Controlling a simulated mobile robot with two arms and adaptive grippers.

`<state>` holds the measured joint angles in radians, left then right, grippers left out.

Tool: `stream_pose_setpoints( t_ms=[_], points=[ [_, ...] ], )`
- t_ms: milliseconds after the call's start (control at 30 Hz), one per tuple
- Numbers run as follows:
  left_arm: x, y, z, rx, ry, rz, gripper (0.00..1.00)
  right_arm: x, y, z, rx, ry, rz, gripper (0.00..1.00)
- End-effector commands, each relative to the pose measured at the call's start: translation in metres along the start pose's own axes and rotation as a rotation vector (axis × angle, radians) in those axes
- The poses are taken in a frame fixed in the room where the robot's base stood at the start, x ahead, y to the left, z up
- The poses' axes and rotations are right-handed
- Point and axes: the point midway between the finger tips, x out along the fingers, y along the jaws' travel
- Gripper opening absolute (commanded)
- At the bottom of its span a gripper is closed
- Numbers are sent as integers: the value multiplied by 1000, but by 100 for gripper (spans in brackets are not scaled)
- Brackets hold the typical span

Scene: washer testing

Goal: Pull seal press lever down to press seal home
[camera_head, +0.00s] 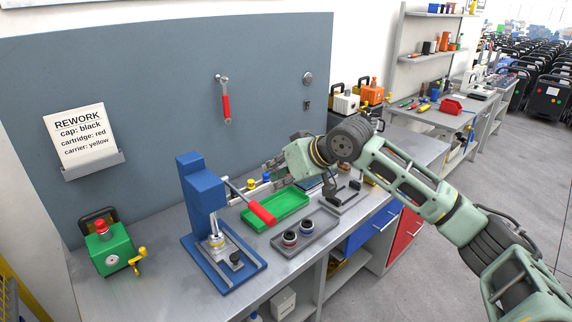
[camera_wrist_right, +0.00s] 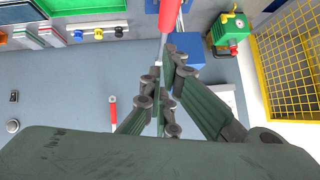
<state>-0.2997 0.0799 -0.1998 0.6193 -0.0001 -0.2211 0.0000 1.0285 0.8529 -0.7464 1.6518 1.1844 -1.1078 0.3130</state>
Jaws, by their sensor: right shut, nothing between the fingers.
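The blue seal press (camera_head: 203,190) stands upright on the bench. Its lever runs from the press head down to the right, ending in a red handle (camera_head: 262,212). A pale and brass-coloured part (camera_head: 216,240) sits under the press ram; the seal itself is too small to make out. My right gripper (camera_head: 268,165) is behind and above the lever, its fingers pointing left towards the press. In the right wrist view the gripper (camera_wrist_right: 168,62) is shut and empty, with the red handle (camera_wrist_right: 168,14) beyond its tips. I cannot tell whether the fingers touch the lever rod.
A green pump unit (camera_head: 109,250) stands at left. The bench front is mostly clear.

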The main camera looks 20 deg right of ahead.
Motion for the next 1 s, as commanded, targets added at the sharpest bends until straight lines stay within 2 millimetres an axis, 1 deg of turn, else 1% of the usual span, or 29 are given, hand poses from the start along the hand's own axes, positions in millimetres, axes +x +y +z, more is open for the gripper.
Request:
stream_pose_setpoints(
  t_ms=[33, 133, 200, 333, 533, 833, 933, 1000],
  points=[
    [-8, 0, -1, 0, 1, 0, 0, 9, -2, -2, 2, -4, -2, 0],
    [-15, 0, -2, 0, 1, 0, 0, 29, -2, -2, 1, -3, -2, 0],
    [-21, 0, -2, 0, 1, 0, 0, 37, -1, 8, 0, -6, 1, 0],
    [-27, 0, -3, 0, 2, 0, 0, 49, -1, 20, -1, -3, 0, 0],
    [-29, 0, -4, 0, 2, 1, 0, 57, 0, 28, -2, 1, 1, 0],
    [-28, 0, -4, 0, 2, 1, 0, 58, 0, 29, -2, 1, 0, 0],
    [-20, 0, -3, 0, 2, 1, 0, 62, 1, 35, -3, 20, -4, 0],
    [-10, 0, -2, 0, 3, 1, 0, 66, 2, 42, -7, 55, -9, 0]
  ],
)
